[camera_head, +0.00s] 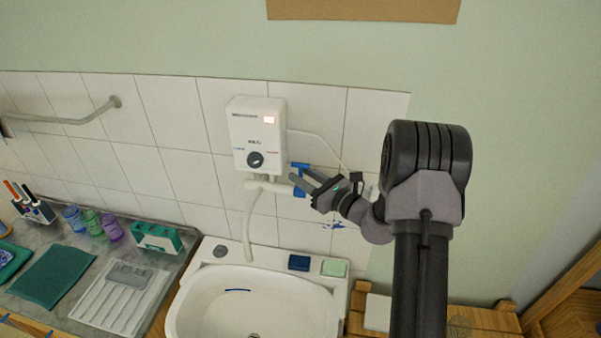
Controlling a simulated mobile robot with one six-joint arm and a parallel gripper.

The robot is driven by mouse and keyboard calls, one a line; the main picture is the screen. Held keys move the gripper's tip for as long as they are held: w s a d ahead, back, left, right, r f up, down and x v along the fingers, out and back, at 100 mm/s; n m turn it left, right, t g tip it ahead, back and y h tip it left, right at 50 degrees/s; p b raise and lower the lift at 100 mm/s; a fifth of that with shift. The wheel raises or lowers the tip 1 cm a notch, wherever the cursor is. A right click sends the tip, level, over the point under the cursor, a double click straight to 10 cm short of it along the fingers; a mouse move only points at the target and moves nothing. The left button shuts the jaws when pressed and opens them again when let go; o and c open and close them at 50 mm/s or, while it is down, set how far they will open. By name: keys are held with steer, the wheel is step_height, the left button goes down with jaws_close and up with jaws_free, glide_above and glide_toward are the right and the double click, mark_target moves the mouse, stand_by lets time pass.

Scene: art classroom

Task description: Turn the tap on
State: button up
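The white wall water heater (257,133) has a dark round knob (256,159) and a small lit red display. A white pipe with a tap runs below it, and its long spout (248,215) hangs down over the white sink (255,300). The tap's blue handle (302,166) is to the right of the spout. My gripper (297,175) comes in from the right, at the blue handle. Its two fingers look spread apart, with blue showing between them. I cannot tell whether they touch the handle. I see no water stream.
A dark blue sponge (299,263) and a green sponge (334,268) lie on the sink's back rim. Paint jars (92,222), a green box (158,238) and a white tray (118,297) stand on the left counter. A wall rail (70,119) is at upper left.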

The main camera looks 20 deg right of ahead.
steer(key=shift+w+a, duration=0.2)
steer(key=shift+w, duration=0.3)
steer(key=shift+c, duration=0.2)
jaws_close()
steer(key=shift+f, duration=0.1)
stand_by(0.9)
